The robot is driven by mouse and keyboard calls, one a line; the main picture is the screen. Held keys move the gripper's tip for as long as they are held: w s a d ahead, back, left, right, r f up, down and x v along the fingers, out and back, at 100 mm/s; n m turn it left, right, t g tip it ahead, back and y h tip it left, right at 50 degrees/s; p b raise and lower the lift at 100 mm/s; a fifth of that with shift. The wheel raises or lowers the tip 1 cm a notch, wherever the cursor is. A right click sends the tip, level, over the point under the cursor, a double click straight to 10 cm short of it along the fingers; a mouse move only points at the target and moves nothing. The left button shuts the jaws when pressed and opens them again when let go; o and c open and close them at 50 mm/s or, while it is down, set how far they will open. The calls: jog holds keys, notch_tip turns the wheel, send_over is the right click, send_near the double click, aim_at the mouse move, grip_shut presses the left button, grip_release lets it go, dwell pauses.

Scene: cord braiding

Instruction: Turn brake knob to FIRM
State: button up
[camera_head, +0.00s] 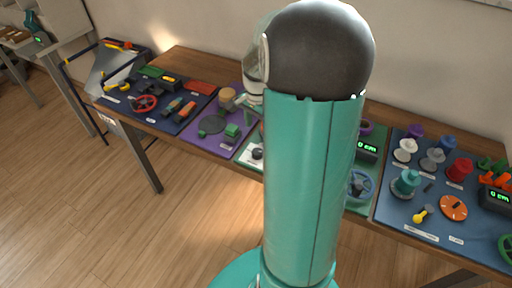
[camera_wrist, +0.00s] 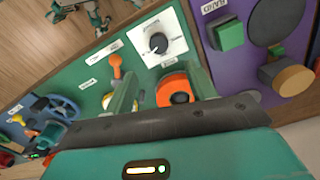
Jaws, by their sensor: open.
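A black round knob (camera_wrist: 158,43) with a pale pointer line sits on a square white dial plate (camera_wrist: 175,48) in the wrist view. Small lettering surrounds it, too small to read surely. In the head view the knob (camera_head: 257,153) shows just left of my arm, on a green panel. My gripper (camera_wrist: 160,62) is open and empty in the wrist view. Its two teal fingers point toward the dial plate, and the knob lies just beyond the fingertips, apparently untouched. My arm hides much of this panel in the head view.
An orange round part with a dark centre (camera_wrist: 178,97) shows between my fingers. An orange lever (camera_wrist: 115,65) stands left of the plate. A purple panel (camera_head: 205,135) with a green block (camera_wrist: 226,34) adjoins on one side. A blue handwheel (camera_head: 361,187) lies on the other side.

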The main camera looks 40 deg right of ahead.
aim_at(257, 151)
notch_tip(257, 151, down, 11)
jog(key=shift+s+f, duration=0.1)
dwell(0.3)
jog(key=c, duration=1)
jog(key=shift+n, duration=0.3)
jog(key=n, duration=0.9)
jog(key=shift+n, duration=2.1)
jog(key=shift+a, duration=0.1)
